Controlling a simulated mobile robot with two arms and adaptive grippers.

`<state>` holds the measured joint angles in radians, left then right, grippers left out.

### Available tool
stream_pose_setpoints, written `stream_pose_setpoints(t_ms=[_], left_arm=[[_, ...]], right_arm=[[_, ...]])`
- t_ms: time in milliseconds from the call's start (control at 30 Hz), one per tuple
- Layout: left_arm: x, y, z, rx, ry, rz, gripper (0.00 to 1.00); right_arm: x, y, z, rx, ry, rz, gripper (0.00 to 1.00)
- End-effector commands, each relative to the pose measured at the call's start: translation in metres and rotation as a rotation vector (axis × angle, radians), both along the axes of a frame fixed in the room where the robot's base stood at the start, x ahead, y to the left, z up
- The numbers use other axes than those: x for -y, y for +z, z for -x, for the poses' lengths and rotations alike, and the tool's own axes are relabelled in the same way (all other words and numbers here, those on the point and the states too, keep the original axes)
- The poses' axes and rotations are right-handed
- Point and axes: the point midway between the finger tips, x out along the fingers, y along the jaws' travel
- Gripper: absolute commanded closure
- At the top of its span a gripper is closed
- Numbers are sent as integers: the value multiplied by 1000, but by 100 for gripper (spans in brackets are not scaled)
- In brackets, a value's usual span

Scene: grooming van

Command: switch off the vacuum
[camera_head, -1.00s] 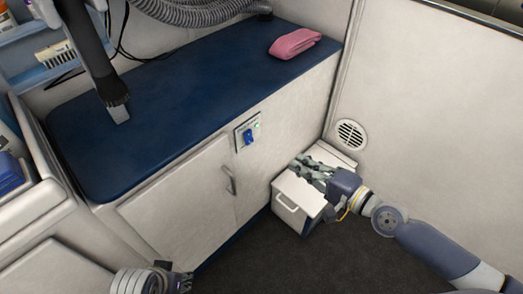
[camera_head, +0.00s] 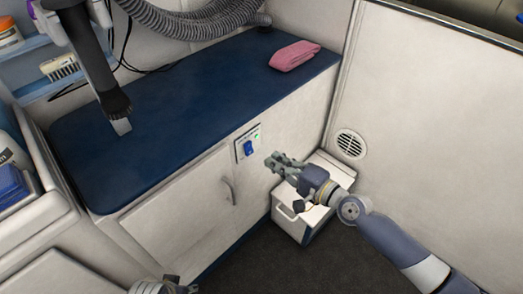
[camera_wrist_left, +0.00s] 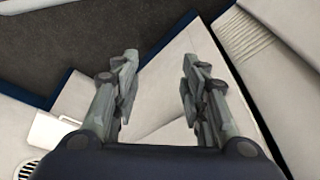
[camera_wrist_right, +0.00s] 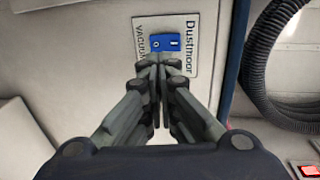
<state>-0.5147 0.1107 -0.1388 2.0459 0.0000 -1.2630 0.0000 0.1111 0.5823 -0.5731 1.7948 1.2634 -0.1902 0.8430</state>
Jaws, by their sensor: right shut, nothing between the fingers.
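The vacuum switch is a blue rocker (camera_head: 248,148) on a pale plate (camera_head: 240,153) on the cabinet front. A small green light (camera_head: 257,136) glows beside it. In the right wrist view the rocker (camera_wrist_right: 165,43) sits on the plate marked "Dustmoor" and "VACUUM" (camera_wrist_right: 190,64). My right gripper (camera_head: 271,160) is shut and empty, its tips just right of the plate and seemingly apart from it. In its wrist view the fingertips (camera_wrist_right: 157,64) point just below the rocker. My left gripper (camera_wrist_left: 160,72) is open and empty; only part shows at the head view's bottom edge.
A white box with a handle (camera_head: 288,213) stands on the floor beneath my right arm. The cabinet has a door handle (camera_head: 228,190) and a blue top (camera_head: 180,90) with a folded pink towel (camera_head: 295,55). A grey hose (camera_head: 195,22) hangs above. Dark floor (camera_head: 262,262) is clear.

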Motion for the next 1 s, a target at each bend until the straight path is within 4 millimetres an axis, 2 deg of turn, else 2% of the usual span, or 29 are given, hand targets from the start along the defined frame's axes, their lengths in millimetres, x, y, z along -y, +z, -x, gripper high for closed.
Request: stream_pose_setpoints(t_ms=[100,333,767,900,1000], left_arm=[[0,-1,0,-1,0,0,60],[0,5,-1,5,1,1,60],[0,7,0,3,1,1,60],[0,1,-1,7,1,1,60],[6,20,-23,109,-5,20,60]], right_arm=[[-17,-3,-19,1,1,-2,100],[-35,-9,-40,1,0,0,100],[-39,-10,-44,0,0,1,100],[-40,-13,-45,5,0,-3,100],[-40,-17,-46,18,-1,-14,100]])
